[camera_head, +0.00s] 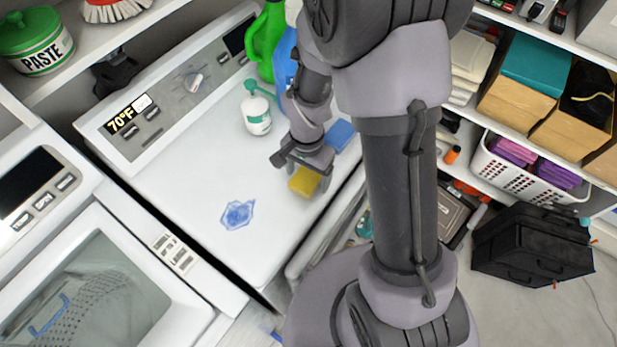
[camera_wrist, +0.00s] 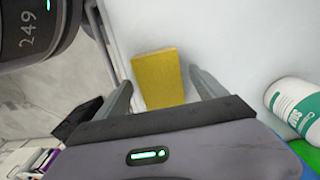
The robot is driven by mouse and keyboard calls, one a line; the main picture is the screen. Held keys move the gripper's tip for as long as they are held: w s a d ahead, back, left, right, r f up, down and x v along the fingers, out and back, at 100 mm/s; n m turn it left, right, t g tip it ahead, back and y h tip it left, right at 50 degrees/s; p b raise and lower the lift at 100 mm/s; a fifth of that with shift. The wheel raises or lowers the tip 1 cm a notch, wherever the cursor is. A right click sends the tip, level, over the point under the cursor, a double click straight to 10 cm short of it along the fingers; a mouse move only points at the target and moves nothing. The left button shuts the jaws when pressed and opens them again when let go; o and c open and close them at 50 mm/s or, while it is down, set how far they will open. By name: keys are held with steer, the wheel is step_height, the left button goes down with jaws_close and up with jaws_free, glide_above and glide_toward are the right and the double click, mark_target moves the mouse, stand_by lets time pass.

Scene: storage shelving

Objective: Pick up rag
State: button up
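A yellow block-like piece (camera_head: 304,182), a sponge or folded rag, lies on the white machine top near its right edge. In the wrist view the yellow piece (camera_wrist: 158,76) shows between the two fingers, with a gap on each side. My gripper (camera_head: 303,168) is over it, pointing down; in the wrist view my gripper (camera_wrist: 161,84) is open and empty. A flat blue piece (camera_head: 339,135), perhaps a folded cloth, lies just behind it. A blue crumpled or splash-like patch (camera_head: 238,214) lies further left; I cannot tell whether it is cloth or a stain.
A white bottle with a green cap (camera_head: 256,113) stands behind my gripper; it also shows in the wrist view (camera_wrist: 297,108). A green jug (camera_head: 266,42) and a blue container (camera_head: 284,62) stand at the back. The machine top's left and front areas are mostly clear.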

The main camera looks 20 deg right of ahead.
steer(key=c, duration=1.3)
steer(key=shift+r, duration=0.15)
